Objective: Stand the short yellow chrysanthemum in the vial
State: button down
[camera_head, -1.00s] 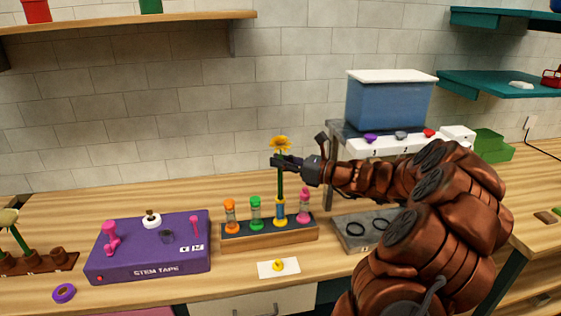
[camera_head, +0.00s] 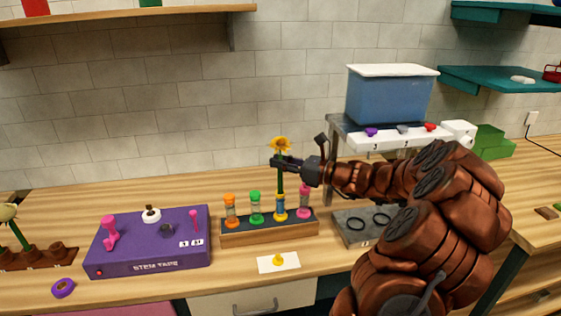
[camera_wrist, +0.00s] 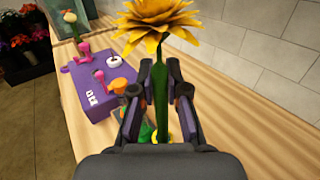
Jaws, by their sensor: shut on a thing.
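The short yellow chrysanthemum (camera_head: 280,144) stands upright, with a green stem below its bloom. My gripper (camera_head: 277,161) is shut on the stem just under the bloom. In the wrist view the bloom (camera_wrist: 160,18) rises above the fingers, and the stem (camera_wrist: 160,100) runs down between them. The yellow-ringed vial (camera_head: 281,209) stands in the dark-topped wooden rack, directly below the flower. The stem's lower end meets the vial's mouth and seems to go inside; how deep I cannot tell. In the wrist view the vial is mostly hidden behind my gripper (camera_wrist: 158,95).
Orange (camera_head: 231,211), green (camera_head: 256,207) and pink (camera_head: 304,202) vials stand in the same rack (camera_head: 265,238). A yellow piece (camera_head: 278,260) sits on a white card in front. A purple stem tape box (camera_head: 150,255) is left; a grey tray (camera_head: 352,235) is right.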

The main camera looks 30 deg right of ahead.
jog(key=shift+f+b, duration=0.35)
jog(key=shift+f, duration=0.7)
dwell(0.5)
jog(key=c, duration=0.5)
grip_release()
jog(key=shift+c, duration=0.2)
dwell(0.4)
jog(key=shift+s, duration=0.15)
jog(key=p+v, duration=0.2)
jog(key=v, duration=0.6)
jog(key=shift+s+d, duration=0.25)
jog(key=shift+s, duration=0.05)
dwell(0.6)
dwell(0.7)
